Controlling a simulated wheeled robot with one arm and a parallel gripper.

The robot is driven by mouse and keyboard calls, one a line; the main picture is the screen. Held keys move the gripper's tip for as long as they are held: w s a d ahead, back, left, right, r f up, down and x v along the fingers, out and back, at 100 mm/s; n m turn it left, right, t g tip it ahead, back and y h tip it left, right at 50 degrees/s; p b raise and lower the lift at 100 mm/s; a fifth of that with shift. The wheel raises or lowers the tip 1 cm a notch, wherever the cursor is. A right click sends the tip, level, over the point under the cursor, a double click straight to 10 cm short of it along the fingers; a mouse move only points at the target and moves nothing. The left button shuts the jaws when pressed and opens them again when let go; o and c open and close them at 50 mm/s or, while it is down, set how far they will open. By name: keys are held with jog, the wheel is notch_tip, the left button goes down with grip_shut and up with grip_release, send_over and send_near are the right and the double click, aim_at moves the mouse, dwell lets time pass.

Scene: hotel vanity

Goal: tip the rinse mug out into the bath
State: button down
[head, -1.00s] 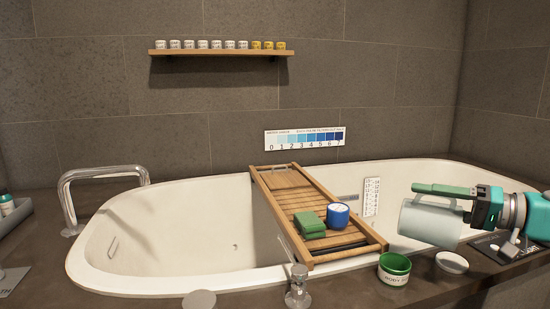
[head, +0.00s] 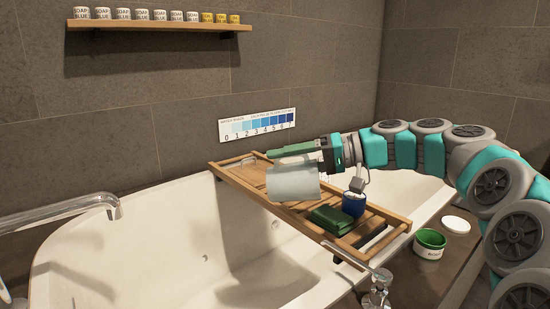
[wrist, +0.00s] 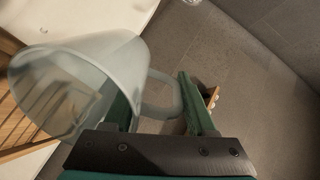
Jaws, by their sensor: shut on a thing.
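The rinse mug (head: 293,181) is a pale, frosted, see-through cup. My gripper (head: 300,149) is shut on it and holds it in the air above the wooden bath tray. In the wrist view the mug (wrist: 85,85) shows its wide mouth at the left, with its handle (wrist: 163,97) between the gripper fingers (wrist: 165,105). The mug looks tilted on its side in the wrist view. I cannot tell whether it holds water. The bath (head: 150,235) is a white tub below and to the left of the mug.
The wooden tray (head: 385,232) spans the bath, bearing a blue cup (head: 353,204) and a green folded cloth (head: 331,219). A green tub (head: 430,243) and a white lid (head: 456,224) stand on the right ledge. A tap (head: 70,208) reaches over the left side.

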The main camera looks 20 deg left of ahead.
aim_at(270, 173)
jog(key=r+h+p, duration=0.1)
jog(key=p, duration=0.1)
jog(key=a+t+h+p, duration=0.1)
jog(key=h+p, duration=0.1)
jog(key=shift+s+a+r+p, duration=0.25)
jog(key=shift+a+r+p, duration=0.05)
jog(key=shift+r, duration=0.1)
jog(key=h+p, duration=0.1)
jog(key=a+f+h+p, duration=0.1)
jog(key=p, duration=0.1)
jog(key=shift+s+a+f+t+h, duration=0.25)
jog(key=shift+f+t+h, duration=0.05)
jog(key=shift+t, duration=0.1)
jog(key=f+h+p, duration=0.1)
jog(key=h+p, duration=0.1)
jog(key=f+t+h+p, duration=0.1)
jog(key=h+p, duration=0.1)
jog(key=p, duration=0.1)
jog(key=f+t+h+p, duration=0.1)
jog(key=h+p, duration=0.2)
jog(key=shift+a+f, duration=0.3)
jog(key=shift+f, duration=0.1)
jog(key=shift+w+d+f+t+h, duration=0.1)
jog(key=shift+d+f+t+h, duration=0.15)
jog(key=shift+h, duration=0.45)
jog(key=shift+d+f+t+h, duration=0.15)
jog(key=shift+d+t+h, duration=0.1)
jog(key=shift+h, duration=0.45)
